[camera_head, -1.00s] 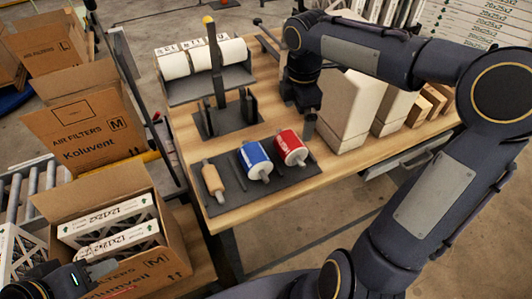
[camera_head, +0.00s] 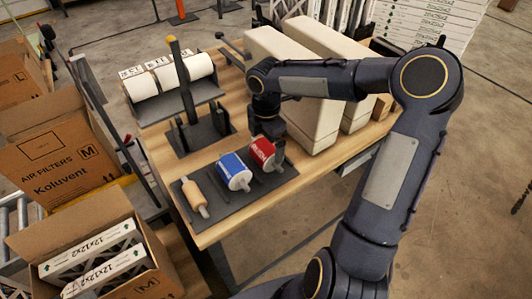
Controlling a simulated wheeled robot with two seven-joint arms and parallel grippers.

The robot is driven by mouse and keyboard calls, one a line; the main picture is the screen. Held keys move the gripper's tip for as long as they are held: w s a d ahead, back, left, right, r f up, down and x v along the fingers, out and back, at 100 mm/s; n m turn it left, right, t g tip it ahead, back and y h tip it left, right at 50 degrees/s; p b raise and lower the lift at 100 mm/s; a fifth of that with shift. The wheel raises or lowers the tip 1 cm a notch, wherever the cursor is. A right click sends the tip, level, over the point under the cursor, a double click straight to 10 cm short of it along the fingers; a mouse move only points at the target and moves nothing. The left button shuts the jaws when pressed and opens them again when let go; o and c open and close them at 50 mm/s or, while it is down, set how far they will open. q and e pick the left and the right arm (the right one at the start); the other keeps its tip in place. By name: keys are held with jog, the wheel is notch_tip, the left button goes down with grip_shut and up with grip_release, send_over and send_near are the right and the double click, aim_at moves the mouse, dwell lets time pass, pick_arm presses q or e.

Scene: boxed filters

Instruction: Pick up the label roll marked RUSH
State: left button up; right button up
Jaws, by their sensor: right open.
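A red label roll (camera_head: 263,154) with white lettering too small to read surely lies on the dark mat (camera_head: 236,199) near the table's front edge. A blue label roll (camera_head: 234,171) lies to its left, and a bare tan roller (camera_head: 194,196) lies further left. My right gripper (camera_head: 277,147) points down at the back right of the red roll, very close to it. The jaws are open; their tips are partly hidden by the roll, and I cannot tell whether they touch it. My left gripper is out of view.
A dispenser (camera_head: 185,140) with white rolls (camera_head: 168,78) stands at the back left of the wooden table (camera_head: 160,150). Tall pale boxes (camera_head: 290,90) stand close right of my right gripper. Open cartons (camera_head: 60,165) with filters are left of the table.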

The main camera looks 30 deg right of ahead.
jog(key=c, duration=1.6)
jog(key=shift+c, duration=0.8)
jog(key=shift+r, duration=0.15)
